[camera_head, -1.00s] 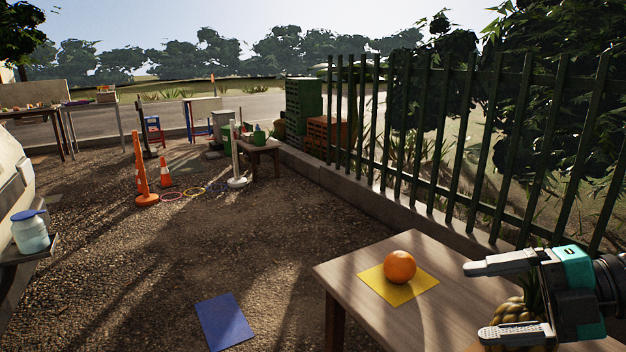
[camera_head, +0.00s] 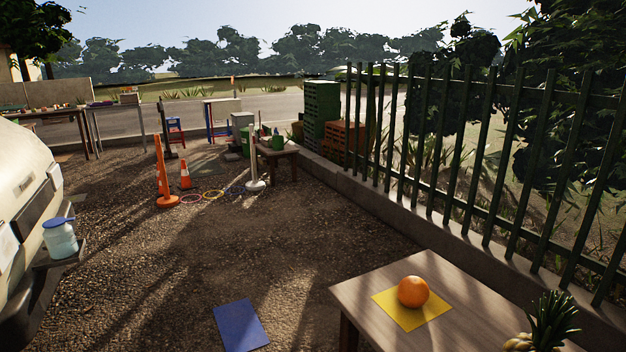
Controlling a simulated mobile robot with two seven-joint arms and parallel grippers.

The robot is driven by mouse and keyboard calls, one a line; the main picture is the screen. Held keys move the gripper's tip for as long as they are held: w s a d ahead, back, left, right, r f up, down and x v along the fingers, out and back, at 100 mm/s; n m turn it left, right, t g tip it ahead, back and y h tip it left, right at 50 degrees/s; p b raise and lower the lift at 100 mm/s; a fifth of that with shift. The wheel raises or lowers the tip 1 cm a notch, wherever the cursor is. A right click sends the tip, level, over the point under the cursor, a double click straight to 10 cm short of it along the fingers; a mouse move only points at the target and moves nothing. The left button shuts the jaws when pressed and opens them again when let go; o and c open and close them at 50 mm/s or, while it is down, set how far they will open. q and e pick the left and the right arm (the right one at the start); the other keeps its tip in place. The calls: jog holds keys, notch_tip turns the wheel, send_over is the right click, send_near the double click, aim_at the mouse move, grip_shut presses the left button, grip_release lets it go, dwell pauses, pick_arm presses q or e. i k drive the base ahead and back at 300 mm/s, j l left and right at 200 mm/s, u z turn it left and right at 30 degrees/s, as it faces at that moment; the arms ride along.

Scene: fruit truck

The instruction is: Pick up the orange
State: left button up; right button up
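The orange (camera_head: 413,292) rests on a yellow square mat (camera_head: 385,298) on the wooden table (camera_head: 352,292) at the lower right. Nothing touches the orange from above or the sides. Neither of my grippers shows in the head view now, so their state and place are hidden.
A pineapple (camera_head: 548,325) is at the table's right, partly cut off by the frame edge. A green fence (camera_head: 490,170) on a low wall runs behind the table. A blue mat (camera_head: 240,325) lies on the gravel at left. Open gravel lies beyond.

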aim_at(413, 291)
jog(key=z, duration=0.4)
jog(key=i+j+z, duration=0.2)
jog(key=z, duration=0.25)
jog(key=i+j+z, duration=0.15)
jog(key=j+z, duration=0.25)
jog(key=i+j+z, duration=0.15)
jog(key=j, duration=0.3)
jog(key=j+z, duration=0.15)
jog(key=j, duration=0.35)
jog(key=i+j, duration=0.1)
jog(key=j, duration=0.35)
jog(key=j+z, duration=0.1)
jog(key=j, duration=0.35)
jog(key=i, duration=0.05)
